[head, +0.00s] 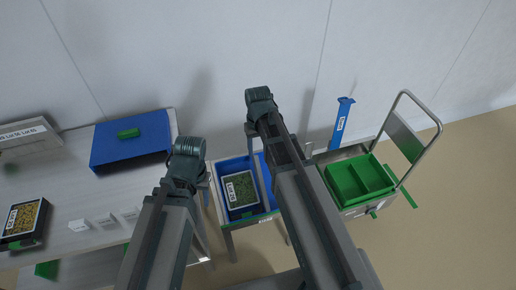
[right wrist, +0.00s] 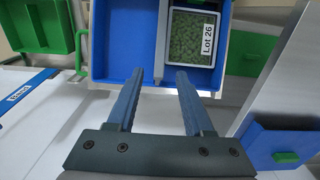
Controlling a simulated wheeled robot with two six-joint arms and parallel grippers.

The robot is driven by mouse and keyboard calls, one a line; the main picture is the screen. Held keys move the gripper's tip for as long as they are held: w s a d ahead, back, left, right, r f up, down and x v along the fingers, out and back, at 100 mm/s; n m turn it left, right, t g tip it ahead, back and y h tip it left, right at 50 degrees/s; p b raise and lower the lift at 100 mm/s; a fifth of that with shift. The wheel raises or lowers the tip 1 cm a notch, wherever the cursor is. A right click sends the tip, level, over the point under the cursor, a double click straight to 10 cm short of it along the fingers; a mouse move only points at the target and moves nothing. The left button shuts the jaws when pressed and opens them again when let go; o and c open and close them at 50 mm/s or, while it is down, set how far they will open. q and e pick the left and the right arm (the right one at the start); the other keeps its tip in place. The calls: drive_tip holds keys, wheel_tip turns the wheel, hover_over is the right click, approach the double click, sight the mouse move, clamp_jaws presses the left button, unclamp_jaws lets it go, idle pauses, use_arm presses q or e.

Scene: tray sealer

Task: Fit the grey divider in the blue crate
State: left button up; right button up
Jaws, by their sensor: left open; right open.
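The blue crate (head: 233,164) stands on a low table in the middle of the head view. The right wrist view shows it from above (right wrist: 118,42). The grey divider (right wrist: 163,35) runs across the crate's inside, splitting it into two bays; I cannot tell whether it is fully down. A tray of green contents marked Lot 26 (right wrist: 190,38) lies in one bay; the other bay looks empty. My right gripper (right wrist: 160,73) is open, its fingertips on either side of the divider's near end in the picture, apart from it. My left gripper (head: 205,185) is open and empty, left of the crate.
A bench at the left holds a blue box (head: 130,150), a yellow-filled tray (head: 23,218) and small white cards (head: 104,220). A cart with a green crate (head: 345,185) stands to the right, near a blue labelled post (head: 340,125). Open floor lies at far right.

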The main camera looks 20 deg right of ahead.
use_arm(q)
wheel_tip(320, 180, up, 3)
drive_tip(key=shift+r+p, duration=0.2)
drive_tip(key=shift+p, duration=0.9)
use_arm(e)
drive_tip(key=s+a+r+n+h, duration=0.1)
drive_tip(key=s+a+r+n, duration=0.2)
drive_tip(key=s+a, duration=0.7)
drive_tip(key=s, duration=0.4)
drive_tip(key=shift+s+a+r, duration=0.15)
drive_tip(key=shift+a+r, duration=0.1)
